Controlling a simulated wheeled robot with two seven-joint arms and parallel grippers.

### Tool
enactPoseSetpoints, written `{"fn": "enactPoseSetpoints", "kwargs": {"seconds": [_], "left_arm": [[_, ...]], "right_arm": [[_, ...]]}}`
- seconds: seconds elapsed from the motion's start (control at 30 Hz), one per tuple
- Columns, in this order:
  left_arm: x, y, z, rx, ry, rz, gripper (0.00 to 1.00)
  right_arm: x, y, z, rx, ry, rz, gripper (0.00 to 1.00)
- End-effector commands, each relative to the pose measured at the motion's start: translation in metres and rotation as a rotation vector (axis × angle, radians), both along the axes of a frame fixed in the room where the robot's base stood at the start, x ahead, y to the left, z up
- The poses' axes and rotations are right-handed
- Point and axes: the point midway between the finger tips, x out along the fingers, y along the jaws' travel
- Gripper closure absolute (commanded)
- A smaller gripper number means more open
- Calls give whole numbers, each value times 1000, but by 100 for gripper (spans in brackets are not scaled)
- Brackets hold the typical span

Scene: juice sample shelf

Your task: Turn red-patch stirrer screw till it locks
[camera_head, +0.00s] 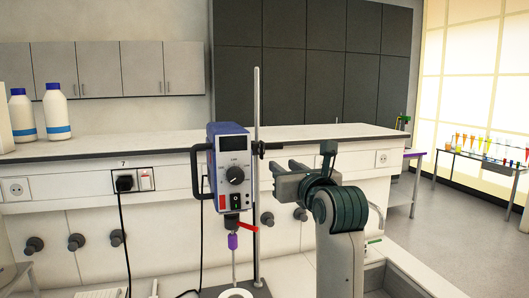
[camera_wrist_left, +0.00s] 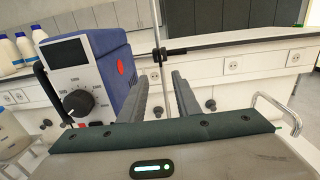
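The stirrer (camera_head: 231,165) is a blue and grey box with a dial, mounted on an upright metal rod (camera_head: 257,90). In the left wrist view the stirrer (camera_wrist_left: 88,75) shows a red patch (camera_wrist_left: 120,67) on its blue side. A black clamp screw (camera_head: 270,146) sticks out to the right of the rod; it also shows in the left wrist view (camera_wrist_left: 176,51). My left gripper (camera_head: 284,166) is just right of the rod, slightly below the screw in the picture. Its two fingers (camera_wrist_left: 160,86) are apart with nothing between them. The right gripper is out of view.
A purple chuck (camera_head: 233,241) and a red lever (camera_head: 248,227) are below the stirrer. White bottles (camera_head: 57,112) stand on the bench ledge (camera_head: 330,133) at left. A black cable (camera_head: 122,220) hangs from a wall socket. A table with coloured samples (camera_head: 490,160) is far right.

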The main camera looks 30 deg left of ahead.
Motion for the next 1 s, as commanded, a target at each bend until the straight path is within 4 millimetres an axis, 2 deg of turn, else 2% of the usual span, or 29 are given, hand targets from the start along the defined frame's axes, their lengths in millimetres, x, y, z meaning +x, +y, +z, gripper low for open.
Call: {"fn": "enactPoseSetpoints", "kwargs": {"seconds": [0.27, 0.8, 1.0], "left_arm": [[18, 23, 3, 3, 3, 4, 70], [80, 95, 5, 4, 5, 3, 70], [99, 117, 3, 3, 3, 2, 70]], "right_arm": [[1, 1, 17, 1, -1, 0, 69], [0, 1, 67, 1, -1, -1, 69], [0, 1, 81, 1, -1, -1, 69]]}}
